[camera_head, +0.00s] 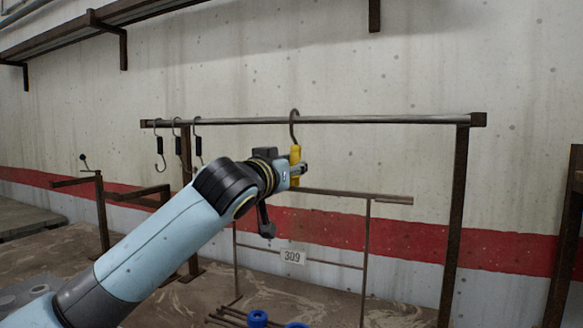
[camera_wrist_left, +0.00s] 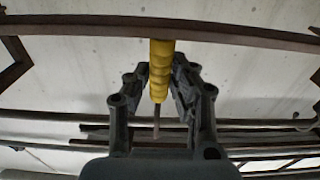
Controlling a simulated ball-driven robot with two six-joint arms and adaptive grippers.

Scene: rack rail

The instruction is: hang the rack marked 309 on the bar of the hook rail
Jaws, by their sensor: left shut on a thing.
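The rack marked 309 is a thin brown frame (camera_head: 367,240) with a white number plate (camera_head: 292,257). It hangs upright below a yellow grip (camera_head: 295,153) topped by a dark open hook. The hook's curve overlaps the bar (camera_head: 380,119) of the hook rail, with its top slightly above it; I cannot tell whether it rests on the bar. My left gripper (camera_head: 296,172) is shut on the yellow grip, which also shows between its fingers in the left wrist view (camera_wrist_left: 161,72). My arm hides part of the rack's left side. My right gripper is out of view.
Several dark hooks (camera_head: 198,143) hang at the bar's left end. The rail's brown post (camera_head: 455,225) stands at the right. A wall shelf (camera_head: 90,30) runs along the upper left. Blue round items (camera_head: 257,318) lie low in front. The bar right of the hook is clear.

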